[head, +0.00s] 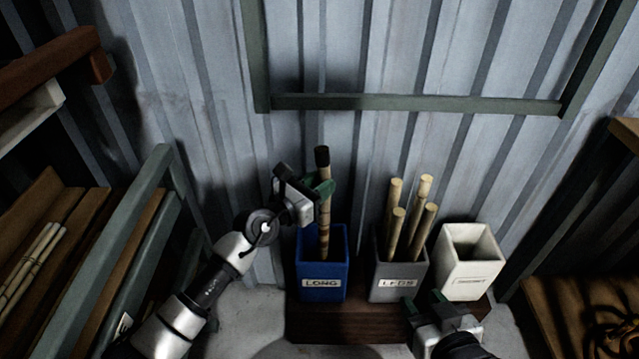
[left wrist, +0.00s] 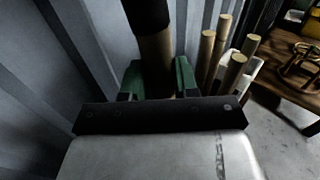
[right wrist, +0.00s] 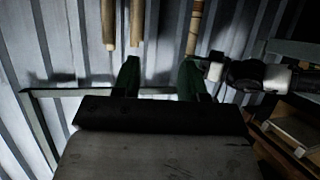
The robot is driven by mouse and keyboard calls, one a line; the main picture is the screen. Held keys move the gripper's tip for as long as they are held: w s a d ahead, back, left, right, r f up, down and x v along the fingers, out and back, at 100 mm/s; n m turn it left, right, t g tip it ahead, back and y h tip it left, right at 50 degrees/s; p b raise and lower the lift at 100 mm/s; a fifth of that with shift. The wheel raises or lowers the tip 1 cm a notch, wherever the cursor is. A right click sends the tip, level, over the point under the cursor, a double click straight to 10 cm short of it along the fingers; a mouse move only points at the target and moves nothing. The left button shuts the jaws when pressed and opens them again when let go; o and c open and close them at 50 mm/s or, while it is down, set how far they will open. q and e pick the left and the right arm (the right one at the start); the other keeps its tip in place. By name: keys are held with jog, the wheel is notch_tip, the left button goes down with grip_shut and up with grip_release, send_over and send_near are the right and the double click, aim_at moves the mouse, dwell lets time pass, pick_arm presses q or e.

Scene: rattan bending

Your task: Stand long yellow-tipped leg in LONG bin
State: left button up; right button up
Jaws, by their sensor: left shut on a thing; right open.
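A long rattan leg (head: 324,215) with a dark top end stands nearly upright, its lower part inside the blue LONG bin (head: 322,283). No yellow tip shows; its bottom end is hidden in the bin. My left gripper (head: 321,188) is shut on the leg's upper part, above the bin's rim. In the left wrist view the leg (left wrist: 157,62) passes between the green fingers (left wrist: 158,82). My right gripper (head: 424,308) is open and empty, low in front of the grey LEGS bin (head: 398,285). Its spread fingers (right wrist: 158,80) show in the right wrist view.
The LEGS bin holds several light poles (head: 395,205). A white bin (head: 470,262) stands to its right. The bins stand on a dark wooden base (head: 345,325) against the corrugated wall. Shelving (head: 110,270) is at the left, and a wooden table (head: 570,325) at the right.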

pick_arm(q)
jog(key=shift+f+b, duration=2.4)
jog(key=shift+f, duration=0.45)
pick_arm(e)
notch_tip(320, 180, up, 14)
jog(key=s+a+t+y, duration=0.1)
jog(key=t+y, duration=0.3)
jog(key=t, duration=0.8)
jog(key=shift+s+a+f+t+y, duration=0.2)
jog(key=shift+a+f+t+y, duration=0.15)
jog(key=shift+a, duration=0.2)
jog(key=shift+r, duration=0.1)
pick_arm(q)
jog(key=o, duration=1)
jog(key=shift+o, duration=0.2)
pick_arm(e)
jog(key=shift+w, duration=0.1)
